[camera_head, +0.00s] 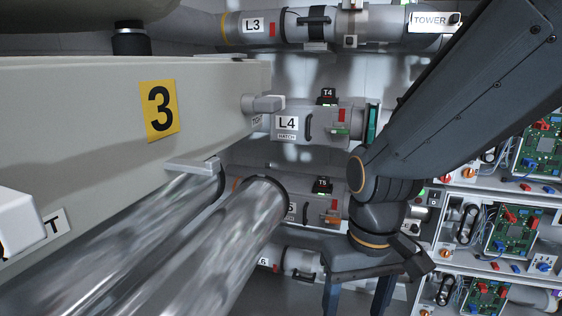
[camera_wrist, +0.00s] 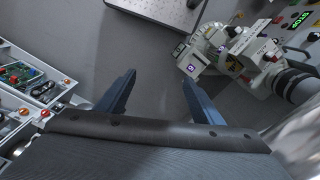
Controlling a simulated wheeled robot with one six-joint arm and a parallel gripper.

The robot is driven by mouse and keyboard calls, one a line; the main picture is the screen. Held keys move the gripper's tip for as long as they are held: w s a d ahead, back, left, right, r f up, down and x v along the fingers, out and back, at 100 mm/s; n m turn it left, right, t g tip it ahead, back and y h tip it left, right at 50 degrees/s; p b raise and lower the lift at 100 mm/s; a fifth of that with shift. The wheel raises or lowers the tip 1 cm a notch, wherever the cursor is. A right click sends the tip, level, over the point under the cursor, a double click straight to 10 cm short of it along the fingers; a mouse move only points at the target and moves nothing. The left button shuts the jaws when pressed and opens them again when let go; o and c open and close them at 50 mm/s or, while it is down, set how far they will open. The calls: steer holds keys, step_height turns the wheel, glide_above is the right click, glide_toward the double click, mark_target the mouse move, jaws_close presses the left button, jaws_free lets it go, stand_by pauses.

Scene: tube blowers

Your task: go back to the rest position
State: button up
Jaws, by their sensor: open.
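My gripper (camera_head: 357,296) hangs pointing down at the lower middle right of the head view, below my dark arm. Its two blue-grey fingers stand wide apart with nothing between them. In the wrist view my gripper (camera_wrist: 157,98) is open and empty above the grey floor (camera_wrist: 150,60). The fingertips touch nothing that I can see. In the head view the lower ends of the fingers run out of the picture.
A beige housing marked 3 (camera_head: 160,108) and shiny tubes (camera_head: 235,235) fill the left. Tubes labelled L3 (camera_head: 253,27) and L4 (camera_head: 288,124) lie behind. Circuit-board trays (camera_head: 510,230) stand right. The wrist view shows a machine (camera_wrist: 225,50) at right and a perforated plate (camera_wrist: 165,10) at top.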

steer(key=d+r+m+p, duration=0.2)
steer(key=d+r+p, duration=0.5)
steer(key=p, duration=0.4)
steer(key=shift+s+r+p, duration=0.4)
steer(key=shift+s+r, duration=0.05)
